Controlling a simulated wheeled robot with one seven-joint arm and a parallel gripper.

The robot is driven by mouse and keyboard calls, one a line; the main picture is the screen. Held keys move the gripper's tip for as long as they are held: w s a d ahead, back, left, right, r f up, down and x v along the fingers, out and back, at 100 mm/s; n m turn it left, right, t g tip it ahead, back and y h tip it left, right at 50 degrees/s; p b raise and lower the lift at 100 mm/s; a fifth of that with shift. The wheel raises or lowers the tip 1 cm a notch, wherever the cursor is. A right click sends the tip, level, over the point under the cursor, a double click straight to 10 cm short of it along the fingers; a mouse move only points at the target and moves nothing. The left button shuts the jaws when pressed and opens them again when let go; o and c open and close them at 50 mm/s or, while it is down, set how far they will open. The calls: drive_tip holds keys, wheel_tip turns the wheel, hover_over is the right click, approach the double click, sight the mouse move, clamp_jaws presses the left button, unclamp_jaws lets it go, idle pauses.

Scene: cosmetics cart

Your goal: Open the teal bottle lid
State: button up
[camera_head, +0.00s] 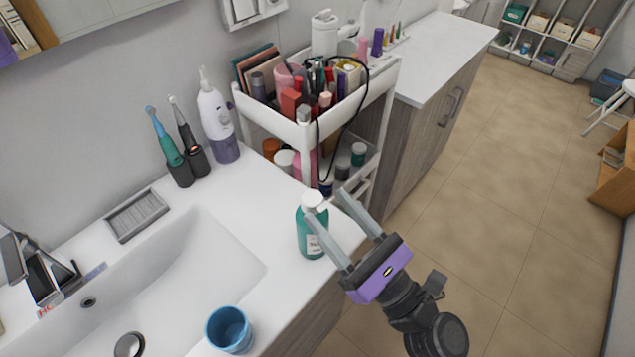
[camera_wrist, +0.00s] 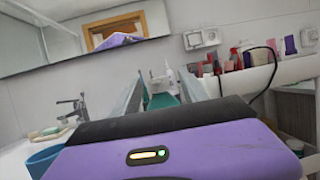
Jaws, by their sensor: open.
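The teal bottle (camera_head: 311,236) stands upright on the right end of the white sink counter, with a white lid (camera_head: 313,201) on top. My gripper (camera_head: 326,207) is open, its two long grey fingers reaching toward the lid from the right. One fingertip is at or in front of the lid in the head view; I cannot tell whether it touches. In the wrist view the teal bottle (camera_wrist: 163,101) shows between the fingers, its lower part hidden by the purple gripper body.
A blue cup (camera_head: 229,331) stands at the counter's front edge, beside the sink basin (camera_head: 185,275). Two electric toothbrushes (camera_head: 172,150) and a white and purple bottle (camera_head: 217,120) stand along the wall. A cart (camera_head: 262,117) full of cosmetics is close behind the teal bottle.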

sight(323, 208)
drive_tip(key=x, duration=0.3)
drive_tip(key=p+x, duration=0.1)
drive_tip(key=x, duration=0.1)
drive_tip(key=shift+s+a, duration=0.25)
drive_tip(key=shift+a, duration=0.1)
drive_tip(key=shift+w, duration=0.1)
drive_tip(key=shift+d, duration=0.15)
clamp_jaws()
